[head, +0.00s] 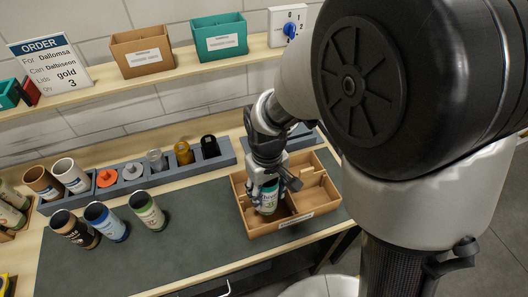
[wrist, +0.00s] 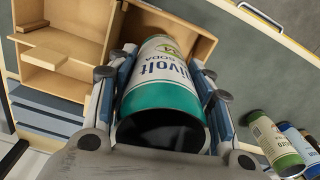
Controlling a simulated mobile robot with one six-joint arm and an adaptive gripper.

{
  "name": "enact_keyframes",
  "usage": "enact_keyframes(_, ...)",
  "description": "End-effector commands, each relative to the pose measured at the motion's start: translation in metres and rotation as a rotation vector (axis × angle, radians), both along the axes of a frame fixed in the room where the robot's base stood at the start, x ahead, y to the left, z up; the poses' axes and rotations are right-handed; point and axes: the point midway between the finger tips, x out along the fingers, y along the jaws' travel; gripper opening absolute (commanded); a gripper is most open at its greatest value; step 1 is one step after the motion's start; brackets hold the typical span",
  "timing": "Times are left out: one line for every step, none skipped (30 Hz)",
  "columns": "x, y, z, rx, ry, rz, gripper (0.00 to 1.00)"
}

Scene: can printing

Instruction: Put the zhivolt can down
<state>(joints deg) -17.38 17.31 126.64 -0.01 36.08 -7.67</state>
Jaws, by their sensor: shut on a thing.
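The zhivolt can (head: 268,197) is teal and white with a dark open end. My gripper (head: 270,186) is shut on it, with a finger on each side. In the wrist view, the can (wrist: 165,85) fills the middle between the fingers, its dark end toward the camera and its label reading "ivolt SODA". In the head view, the can is at the left compartment of the brown divided box (head: 285,228). Whether its lower end touches the box floor is hidden. The box (wrist: 60,75) also shows behind the can in the wrist view.
Three cans, one brown (head: 75,229), one blue (head: 105,221) and one green (head: 147,210), stand on the dark mat (head: 185,255) left of the box. A grey rack (head: 135,182) with lids and small jars lies behind them. Bare mat separates the green can from the box.

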Motion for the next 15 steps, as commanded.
enact_keyframes(-0.001, 0.000, -0.011, -0.001, 0.003, 0.000, 0.37)
enact_keyframes(-0.001, 0.000, -0.015, -0.001, 0.003, 0.000, 0.37)
enact_keyframes(0.000, 0.000, -0.018, 0.000, 0.001, 0.000, 0.37)
enact_keyframes(0.000, 0.000, -0.020, 0.000, 0.000, 0.000, 0.37)
enact_keyframes(0.000, 0.000, -0.021, 0.000, 0.000, 0.000, 0.37)
enact_keyframes(0.000, 0.000, -0.023, 0.000, 0.000, 0.000, 0.37)
enact_keyframes(0.000, 0.000, -0.025, 0.000, 0.001, 0.000, 0.37)
enact_keyframes(0.000, 0.000, -0.027, 0.000, 0.001, 0.000, 0.37)
enact_keyframes(0.000, 0.000, -0.031, -0.001, 0.002, 0.000, 0.37)
enact_keyframes(0.000, 0.000, -0.035, -0.001, 0.002, 0.000, 0.37)
enact_keyframes(-0.001, 0.000, -0.039, -0.001, 0.002, 0.000, 0.37)
enact_keyframes(-0.001, 0.000, -0.046, -0.001, 0.003, 0.000, 0.37)
enact_keyframes(-0.001, 0.000, -0.052, -0.001, 0.003, 0.000, 0.37)
enact_keyframes(0.000, 0.000, -0.057, -0.001, 0.002, 0.000, 0.37)
enact_keyframes(0.000, 0.000, -0.062, -0.001, 0.002, 0.000, 0.37)
